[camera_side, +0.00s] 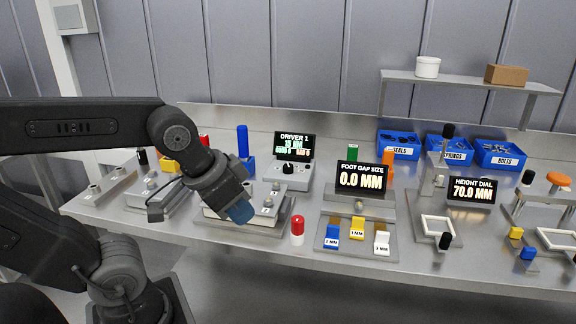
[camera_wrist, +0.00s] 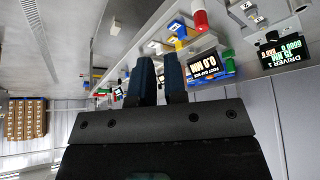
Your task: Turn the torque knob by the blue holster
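The torque knob (camera_side: 288,168) is a small black knob on a grey box, below the DRIVER 1 display (camera_side: 294,147), which also shows in the wrist view (camera_wrist: 286,52). The display's top number appears to read 10 NM. The blue holster (camera_side: 248,166) is left of that box, with an upright blue handle (camera_side: 242,141) in it. My gripper (camera_side: 241,212) is in front of and to the left of the knob, apart from it, over a grey fixture. In the wrist view its two blue fingers (camera_wrist: 158,62) stand a small gap apart, with nothing seen between them.
A red-and-white cylinder (camera_side: 297,231) stands to the right of my gripper. The FOOT GAP SIZE display (camera_side: 361,178) reads 0.0 MM, with coloured blocks in front. The HEIGHT DIAL display (camera_side: 471,190) reads 70.0 MM. Blue bins (camera_side: 398,151) line the back right.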

